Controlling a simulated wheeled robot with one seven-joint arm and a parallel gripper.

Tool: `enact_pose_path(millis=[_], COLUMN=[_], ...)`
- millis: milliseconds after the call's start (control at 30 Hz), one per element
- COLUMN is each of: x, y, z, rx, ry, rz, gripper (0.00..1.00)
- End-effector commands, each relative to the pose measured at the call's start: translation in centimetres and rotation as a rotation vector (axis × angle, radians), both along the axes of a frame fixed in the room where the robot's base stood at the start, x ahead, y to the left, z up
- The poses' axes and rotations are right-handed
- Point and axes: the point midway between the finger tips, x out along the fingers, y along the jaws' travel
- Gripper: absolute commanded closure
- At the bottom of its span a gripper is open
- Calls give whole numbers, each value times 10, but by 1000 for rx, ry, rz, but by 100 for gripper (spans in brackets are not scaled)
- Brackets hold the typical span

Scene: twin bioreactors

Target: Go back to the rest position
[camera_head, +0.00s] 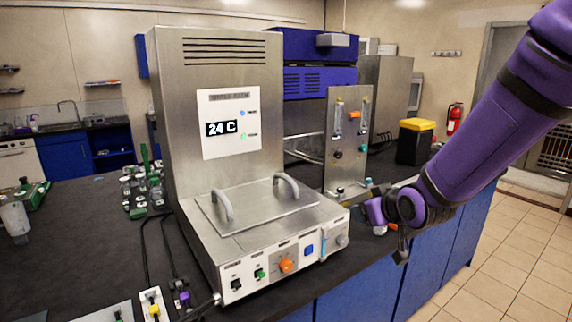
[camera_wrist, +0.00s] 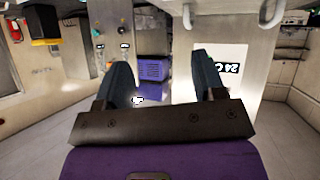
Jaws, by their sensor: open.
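My gripper (camera_head: 402,246) hangs at the end of my purple arm, to the right of the steel bioreactor unit (camera_head: 172,110) and beside the bench's front edge. In the wrist view my gripper (camera_wrist: 165,85) shows two dark fingers spread apart with nothing between them. The unit's display (camera_head: 221,128) reads 24 C. Its lid (camera_head: 255,207) with two curved handles lies flat on the lower box. The front panel has an orange knob (camera_head: 286,265) and small switches. In the head view the fingers are small and partly hidden by the wrist.
A steel flowmeter panel (camera_head: 345,150) stands behind the unit, near my arm. The dark bench (camera_head: 80,240) holds cables and small fittings at left. A black bin with a yellow lid (camera_head: 416,140) stands at the back. The tiled floor (camera_head: 510,270) at right is clear.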

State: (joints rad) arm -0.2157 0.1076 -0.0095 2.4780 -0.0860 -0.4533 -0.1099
Motion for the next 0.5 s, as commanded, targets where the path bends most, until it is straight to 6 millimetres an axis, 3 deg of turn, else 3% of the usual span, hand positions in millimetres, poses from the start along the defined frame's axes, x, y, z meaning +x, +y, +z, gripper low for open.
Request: enact_pose_path(millis=[100, 267, 500], x=[-20, -54, -118], y=[-19, -43, -73], z=[28, 56, 92], rx=[-2, -4, 5], ry=[53, 140, 272], rz=[-48, -111, -203], gripper=[37, 37, 37])
